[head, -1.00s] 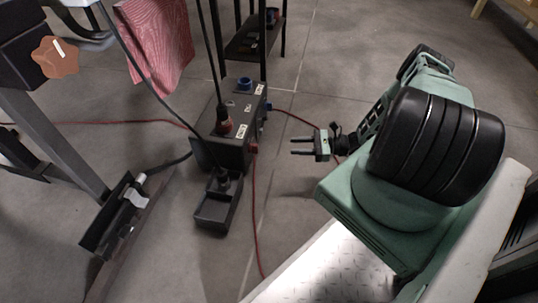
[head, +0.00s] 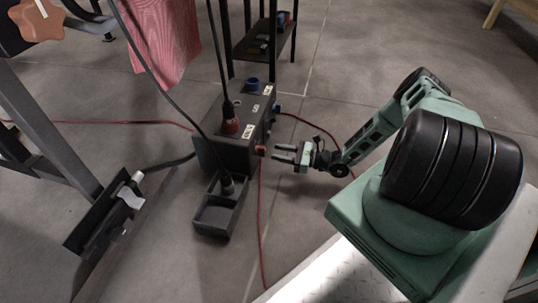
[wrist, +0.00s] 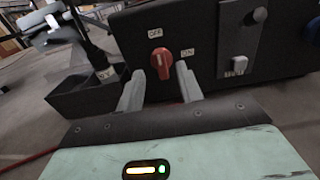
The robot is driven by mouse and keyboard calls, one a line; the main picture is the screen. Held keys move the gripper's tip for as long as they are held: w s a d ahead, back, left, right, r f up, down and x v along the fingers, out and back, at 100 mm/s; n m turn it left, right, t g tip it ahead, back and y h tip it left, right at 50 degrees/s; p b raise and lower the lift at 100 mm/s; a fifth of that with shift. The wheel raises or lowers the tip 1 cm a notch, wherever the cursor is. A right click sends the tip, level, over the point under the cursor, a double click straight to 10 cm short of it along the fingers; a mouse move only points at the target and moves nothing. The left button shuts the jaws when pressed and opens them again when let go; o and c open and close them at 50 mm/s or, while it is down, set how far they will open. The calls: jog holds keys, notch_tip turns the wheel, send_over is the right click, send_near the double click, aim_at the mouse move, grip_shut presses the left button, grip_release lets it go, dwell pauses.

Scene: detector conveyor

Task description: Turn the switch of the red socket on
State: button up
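The red rotary switch (wrist: 161,63) is on the front face of a black box (wrist: 225,20) in the wrist view. An OFF label (wrist: 155,32) is above it and an ON label (wrist: 187,52) is at its upper right. Its handle looks near upright, toward OFF. My gripper (wrist: 160,72) is open, one finger on each side of the switch; contact cannot be told. It also shows in the head view (head: 274,153), close to the box.
A black open tray (head: 217,216) is in front of the box. Black cables run down to the box and tray; red cables (head: 262,220) lie on the floor. A metal frame stands at left.

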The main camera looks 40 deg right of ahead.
aim_at(261, 151)
jog(key=shift+b+x, duration=0.7)
jog(key=shift+x, duration=1.6)
grip_shut()
jog(key=shift+m+p, duration=0.3)
jog(key=shift+m, duration=0.1)
jog(key=shift+w+d+f+m+p, duration=0.15)
jog(key=shift+f+m+p, duration=0.1)
jog(key=shift+m, duration=2.6)
jog(key=shift+w+d+f+m+p, duration=0.1)
jog(key=shift+d+f+m+p, duration=0.15)
jog(key=shift+m, duration=2.65)
jog(key=shift+w+d+f+m+p, duration=0.15)
jog(key=shift+m+p, duration=0.15)
jog(key=shift+m, duration=2.55)
jog(key=shift+s+a, duration=0.1)
